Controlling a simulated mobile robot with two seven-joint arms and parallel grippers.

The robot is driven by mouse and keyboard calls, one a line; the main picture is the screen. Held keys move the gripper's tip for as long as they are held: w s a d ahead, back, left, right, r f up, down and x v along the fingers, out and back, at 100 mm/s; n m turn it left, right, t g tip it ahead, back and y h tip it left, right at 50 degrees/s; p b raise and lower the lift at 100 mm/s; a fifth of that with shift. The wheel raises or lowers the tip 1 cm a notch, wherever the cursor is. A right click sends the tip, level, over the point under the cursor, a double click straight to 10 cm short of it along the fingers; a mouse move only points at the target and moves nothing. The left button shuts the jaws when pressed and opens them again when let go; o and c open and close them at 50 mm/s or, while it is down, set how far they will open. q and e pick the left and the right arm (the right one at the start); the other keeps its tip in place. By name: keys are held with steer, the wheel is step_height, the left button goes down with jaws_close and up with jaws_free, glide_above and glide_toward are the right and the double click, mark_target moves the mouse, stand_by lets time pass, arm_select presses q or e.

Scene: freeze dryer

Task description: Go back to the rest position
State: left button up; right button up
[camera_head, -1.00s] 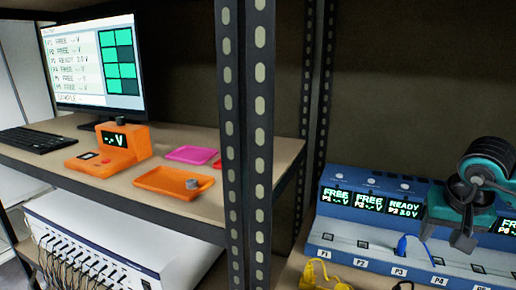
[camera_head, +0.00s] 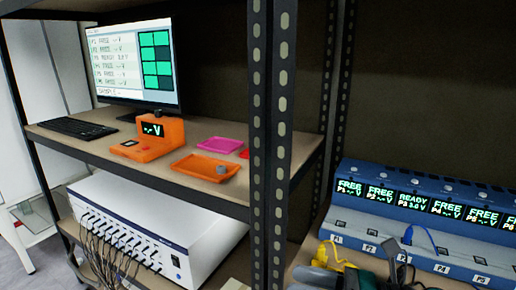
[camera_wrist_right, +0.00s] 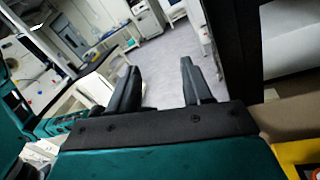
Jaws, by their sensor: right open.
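My right gripper (camera_wrist_right: 160,80) shows in the right wrist view with its two dark fingers apart and nothing between them. Beyond the fingers is open room with a grey floor. In the head view, only dark and grey parts that look like my right arm show at the bottom edge; its fingers cannot be made out there. My left gripper is in neither view. The blue station (camera_head: 455,195) stands on the right shelf, its P3 screen reading READY 3.0 V and the other readable screens FREE. A blue cable piece (camera_head: 409,236) is at P3.
A dark slotted rack post (camera_head: 256,150) stands between the two shelves. The left shelf holds a monitor (camera_head: 105,65), keyboard (camera_head: 72,128), orange meter (camera_head: 160,138) and orange tray (camera_head: 195,168). A white cabled box (camera_head: 170,235) is below. Yellow clips (camera_head: 335,256) lie before the station.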

steer(key=w+d+f+m+t+h+p, duration=0.1)
steer(key=d+f+m+t+h, duration=0.3)
steer(key=m, duration=0.9)
steer(key=d+f+m+t+h, duration=0.1)
steer(key=f+m+t+h, duration=0.25)
steer(key=m+t, duration=0.65)
steer(key=s+d+f+m+g+h, duration=0.2)
steer(key=s+f+m+g+h, duration=0.2)
steer(key=f+m, duration=0.4)
steer(key=s+d+f+m+g+h, duration=0.2)
steer(key=s+f+m+g, duration=0.3)
steer(key=m, duration=0.7)
step_height(320, 180, down, 3)
steer(key=shift+s+f+m+h+p, duration=0.1)
steer(key=shift+s+m+h+p, duration=0.3)
steer(key=shift+s+h, duration=0.6)
steer(key=shift+s+d, duration=0.1)
